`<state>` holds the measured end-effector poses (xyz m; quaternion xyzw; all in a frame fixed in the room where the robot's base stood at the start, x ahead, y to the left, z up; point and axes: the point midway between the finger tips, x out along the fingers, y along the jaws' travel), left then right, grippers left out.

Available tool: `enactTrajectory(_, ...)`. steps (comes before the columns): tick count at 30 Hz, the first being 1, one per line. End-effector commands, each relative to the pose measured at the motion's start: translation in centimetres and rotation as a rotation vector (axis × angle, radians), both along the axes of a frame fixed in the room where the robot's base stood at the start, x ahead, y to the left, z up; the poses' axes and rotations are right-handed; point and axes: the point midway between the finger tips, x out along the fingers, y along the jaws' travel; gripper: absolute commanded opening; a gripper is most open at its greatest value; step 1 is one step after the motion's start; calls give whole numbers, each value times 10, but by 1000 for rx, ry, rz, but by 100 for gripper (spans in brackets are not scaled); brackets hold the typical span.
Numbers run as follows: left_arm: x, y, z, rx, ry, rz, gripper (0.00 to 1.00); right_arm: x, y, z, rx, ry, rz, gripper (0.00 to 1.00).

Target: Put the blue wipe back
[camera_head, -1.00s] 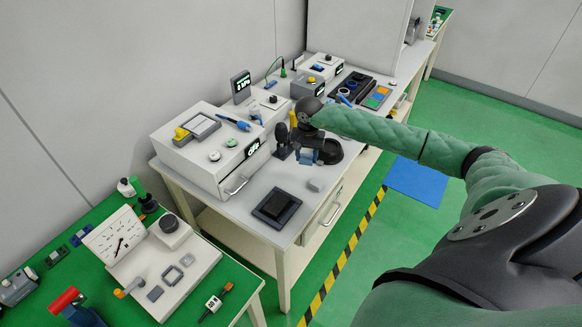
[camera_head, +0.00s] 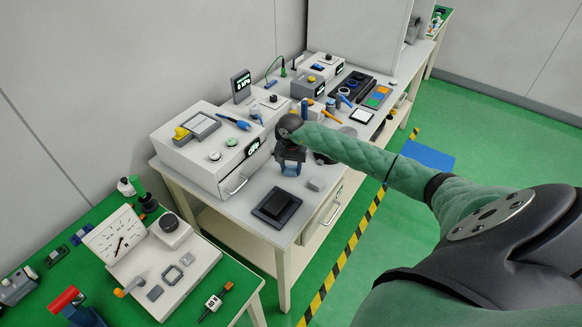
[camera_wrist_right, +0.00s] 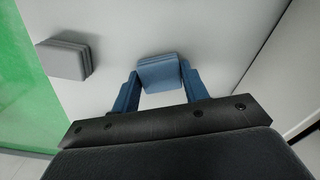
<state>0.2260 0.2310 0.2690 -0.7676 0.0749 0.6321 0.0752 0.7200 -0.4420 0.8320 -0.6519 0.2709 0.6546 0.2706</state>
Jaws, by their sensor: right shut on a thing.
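The blue wipe (camera_wrist_right: 160,72) is a small folded blue-grey pad between the two blue fingers of my right gripper (camera_wrist_right: 160,88) in the right wrist view. The fingers are shut on it from both sides. In the head view my right gripper (camera_head: 290,166) is over the white bench, behind the black square tray (camera_head: 276,207). There the wipe is hard to tell apart from the blue fingers. A grey wipe-like block (camera_wrist_right: 65,60) lies on the bench to the left in the wrist view, and also shows in the head view (camera_head: 316,184). My left gripper is not in view.
A white instrument box (camera_head: 205,150) with a drawer handle stands left of my gripper. A white-framed pad (camera_head: 361,116) and coloured bins (camera_head: 377,96) lie farther back. A green-topped table (camera_head: 105,225) with fixtures is at lower left. Bare bench lies around the black tray.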

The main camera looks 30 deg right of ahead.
Motion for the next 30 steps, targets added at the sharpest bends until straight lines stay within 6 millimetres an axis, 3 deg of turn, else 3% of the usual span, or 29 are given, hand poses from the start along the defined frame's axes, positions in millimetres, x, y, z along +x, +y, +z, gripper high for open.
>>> enactTrajectory(13,2,-1,0,0,3,0,66,1,0,-1,-1,-2,0,23)
enactTrajectory(14,3,-1,1,0,4,0,66,1,0,-1,-1,-2,0,46)
enactTrajectory(17,3,-2,3,0,6,0,66,1,0,0,-1,-2,0,66)
enactTrajectory(30,-1,-1,4,-1,1,0,66,1,0,2,0,-1,0,66)
